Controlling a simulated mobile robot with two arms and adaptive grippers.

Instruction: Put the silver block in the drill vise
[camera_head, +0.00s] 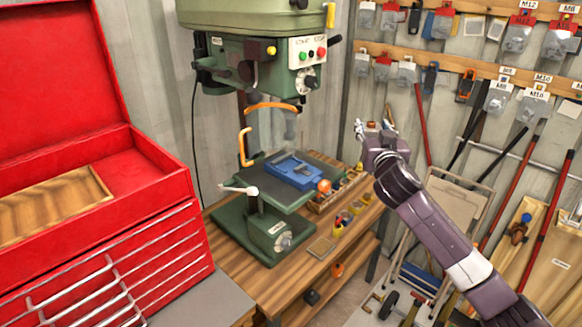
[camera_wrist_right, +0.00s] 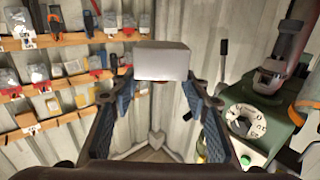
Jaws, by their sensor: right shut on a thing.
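The silver block (camera_wrist_right: 162,60) is a plain light-grey box between the fingertips of my right gripper (camera_wrist_right: 160,82) in the right wrist view. The gripper is shut on it and holds it up in the air. In the head view my right gripper (camera_head: 374,131) is raised to the right of the green drill press; the block is too small to make out clearly there. The blue drill vise (camera_head: 293,171) sits on the press table, below and to the left of the gripper, apart from it. My left gripper is out of view.
The drill press (camera_head: 262,70) has a clear guard and orange handles above the vise. A red toolbox (camera_head: 150,165) stands open at left. A wooden tray (camera_head: 335,194) with small items lies beside the vise. Pegboard hooks with packets (camera_head: 515,40) line the right wall.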

